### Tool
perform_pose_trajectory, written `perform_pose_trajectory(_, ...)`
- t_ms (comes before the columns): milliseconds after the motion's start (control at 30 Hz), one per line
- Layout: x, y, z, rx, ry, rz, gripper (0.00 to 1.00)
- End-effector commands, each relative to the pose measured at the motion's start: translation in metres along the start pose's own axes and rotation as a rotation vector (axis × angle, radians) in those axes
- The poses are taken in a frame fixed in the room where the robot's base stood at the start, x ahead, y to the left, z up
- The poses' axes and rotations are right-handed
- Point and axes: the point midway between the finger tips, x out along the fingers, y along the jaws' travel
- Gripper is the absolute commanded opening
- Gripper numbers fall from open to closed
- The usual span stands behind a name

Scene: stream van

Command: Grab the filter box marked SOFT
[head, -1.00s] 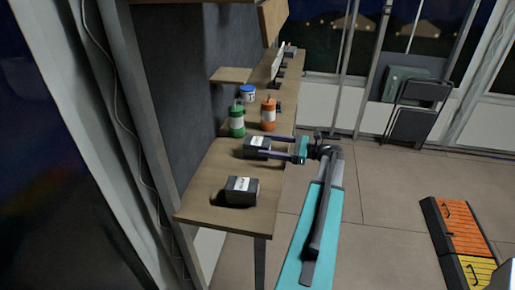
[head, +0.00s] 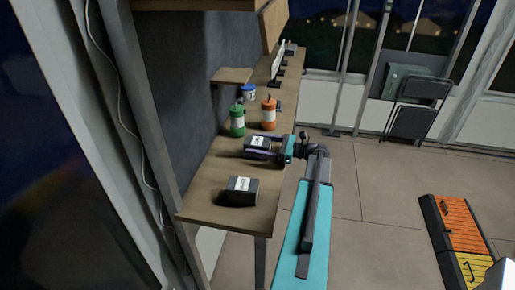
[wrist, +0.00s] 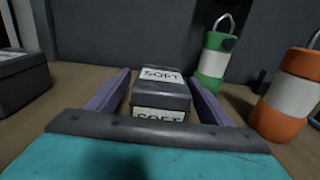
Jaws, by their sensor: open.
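The dark filter box marked SOFT (wrist: 160,95) sits on the wooden shelf, between the two fingers of my gripper (wrist: 158,98) in the wrist view. Its white labels on the top and near face read SOFT. In the head view the same box (head: 258,141) is at mid-shelf, with my gripper (head: 262,148) around it from the right. My gripper is open, with a finger on each side of the box. A second dark box (head: 241,190) with a white label stands nearer on the shelf; it shows at the left of the wrist view (wrist: 20,80). Its label is not readable.
A green bottle (head: 237,121) and an orange bottle (head: 268,115) stand just beyond the SOFT box. A blue-and-white container (head: 248,92) is farther back. The dark wall (head: 180,90) borders the shelf (head: 215,172) on the left.

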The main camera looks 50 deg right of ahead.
Motion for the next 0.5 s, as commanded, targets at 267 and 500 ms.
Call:
perform_pose_trajectory(267,-0.0004,-0.0001,0.0001,0.0,0.0,0.0,0.46)
perform_pose_trajectory(500,-0.0007,-0.0002,0.0007,-0.001,-0.001,-0.001,0.23)
